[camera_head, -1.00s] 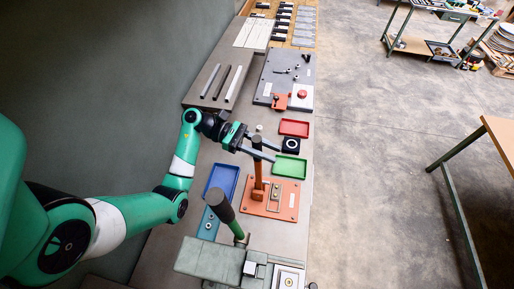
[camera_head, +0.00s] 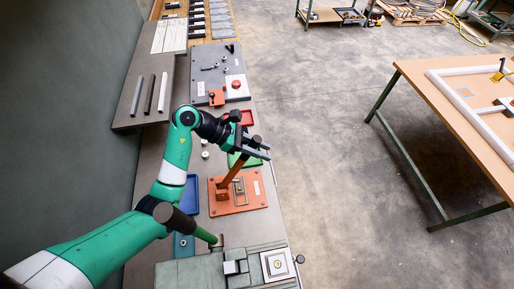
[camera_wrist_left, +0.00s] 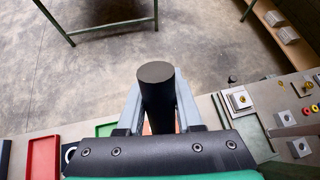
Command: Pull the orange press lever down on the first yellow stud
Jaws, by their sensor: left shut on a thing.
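The orange press has a flat orange base plate (camera_head: 224,207) on the bench. Its orange lever (camera_head: 232,173) leans to the right and ends in a black grip (camera_head: 255,141). My left gripper (camera_head: 259,150) is shut on the black grip. In the left wrist view the round end of the black grip (camera_wrist_left: 156,73) stands between my two grey fingers. A small metal fixture (camera_head: 239,188) sits on the base plate. I cannot make out a yellow stud on it. My right gripper is not in view.
A green tray (camera_wrist_left: 106,129) and a red tray (camera_wrist_left: 42,157) lie beside the press. A blue tray (camera_head: 190,192) lies left of it. Free floor (camera_head: 320,170) lies right of the bench.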

